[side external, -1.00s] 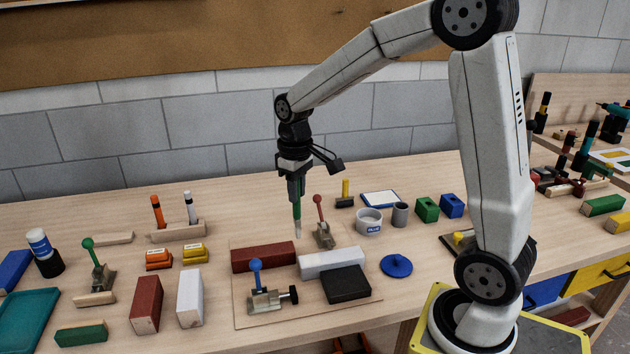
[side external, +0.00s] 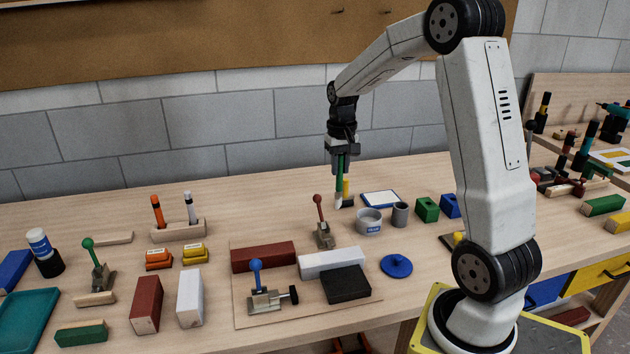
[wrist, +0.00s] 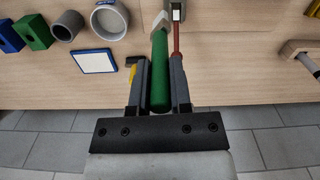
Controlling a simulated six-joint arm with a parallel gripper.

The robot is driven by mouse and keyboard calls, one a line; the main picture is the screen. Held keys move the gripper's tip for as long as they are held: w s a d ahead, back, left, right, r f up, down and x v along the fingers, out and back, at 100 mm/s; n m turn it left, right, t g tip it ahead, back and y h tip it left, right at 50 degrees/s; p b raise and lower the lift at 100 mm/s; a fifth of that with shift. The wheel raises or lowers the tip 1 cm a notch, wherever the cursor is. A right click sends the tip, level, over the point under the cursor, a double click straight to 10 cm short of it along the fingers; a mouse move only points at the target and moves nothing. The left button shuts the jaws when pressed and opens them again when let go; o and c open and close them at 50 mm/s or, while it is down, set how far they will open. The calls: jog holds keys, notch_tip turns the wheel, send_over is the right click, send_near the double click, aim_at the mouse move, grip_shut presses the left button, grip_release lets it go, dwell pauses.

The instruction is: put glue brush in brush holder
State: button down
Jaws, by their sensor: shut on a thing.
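The glue brush has a green handle and a pale tip. It hangs tip down in my gripper (side external: 341,172), which is shut on the green handle. In the wrist view the brush (wrist: 159,75) lies between the two fingers. In the side view the brush tip (side external: 338,202) hangs in front of a yellow-handled tool. The small grey cup (side external: 400,215), apparently the brush holder, stands upright to the right of the gripper. Its opening also shows in the wrist view (wrist: 66,26), at upper left. The brush is apart from the cup.
The glue pot (side external: 369,222) stands between gripper and cup. A blue-framed white pad (side external: 380,198) lies behind it. Green (side external: 427,209) and blue (side external: 451,206) blocks stand right of the cup. A red-handled clamp (side external: 322,226) stands front left of the brush.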

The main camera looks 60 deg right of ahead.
jog(key=s+d+f+m, duration=0.1)
jog(key=s+d+m, duration=0.45)
jog(key=d, duration=0.35)
jog(key=s+d+f+m, duration=0.1)
jog(key=s+d+m, duration=0.4)
jog(key=d, duration=0.4)
notch_tip(320, 180, down, 10)
jog(key=s, duration=0.1)
jog(key=shift+s+a+r+n, duration=0.15)
jog(key=shift+r+n, duration=0.05)
jog(key=shift+n, duration=0.15)
jog(key=c, duration=0.5)
grip_release()
jog(key=shift+f, duration=0.1)
jog(key=shift+c, duration=0.2)
notch_tip(320, 180, up, 12)
dwell(0.5)
